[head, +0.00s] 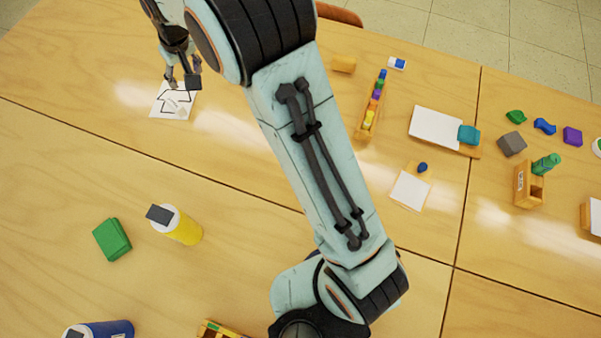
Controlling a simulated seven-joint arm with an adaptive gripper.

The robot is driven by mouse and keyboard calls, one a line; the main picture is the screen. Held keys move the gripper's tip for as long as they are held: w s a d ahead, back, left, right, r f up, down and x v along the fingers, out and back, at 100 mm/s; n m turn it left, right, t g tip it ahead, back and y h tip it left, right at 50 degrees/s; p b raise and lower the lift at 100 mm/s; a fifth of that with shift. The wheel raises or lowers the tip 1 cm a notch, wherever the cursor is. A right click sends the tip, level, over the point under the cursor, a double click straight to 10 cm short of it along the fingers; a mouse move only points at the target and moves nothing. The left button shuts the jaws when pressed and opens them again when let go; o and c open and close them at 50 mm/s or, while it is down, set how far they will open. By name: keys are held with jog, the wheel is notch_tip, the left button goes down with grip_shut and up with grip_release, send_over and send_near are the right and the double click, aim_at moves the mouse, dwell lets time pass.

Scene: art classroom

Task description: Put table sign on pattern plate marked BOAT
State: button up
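My gripper (181,81) is at the upper left, pointing down, with its two fingers apart. It is above or just behind a white plate (159,110) with a black line drawing that looks like a boat; no lettering is readable. A small pale object (177,103) seems to lie on the plate, just below the fingers. I cannot tell if it is the table sign, or if the fingers touch it. No other thing is clearly a table sign. My arm hides part of the middle of the table.
A wooden tray of coloured pieces (369,110), a white board (435,127) and a wooden holder (524,187) are to the right. The table left of the plate is clear.

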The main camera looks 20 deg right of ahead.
jog(key=s+d+r+m+g, duration=0.1)
jog(key=s+d+r, duration=0.2)
jog(key=s, duration=0.3)
jog(key=s+d+r, duration=0.3)
jog(key=s, duration=0.3)
jog(key=s+d+g, duration=0.1)
jog(key=s+d, duration=0.1)
jog(key=s, duration=0.8)
jog(key=s+d+m+g, duration=0.1)
jog(key=s+d, duration=0.1)
jog(key=s, duration=0.9)
jog(key=shift+s+f, duration=0.2)
jog(key=shift+f, duration=0.2)
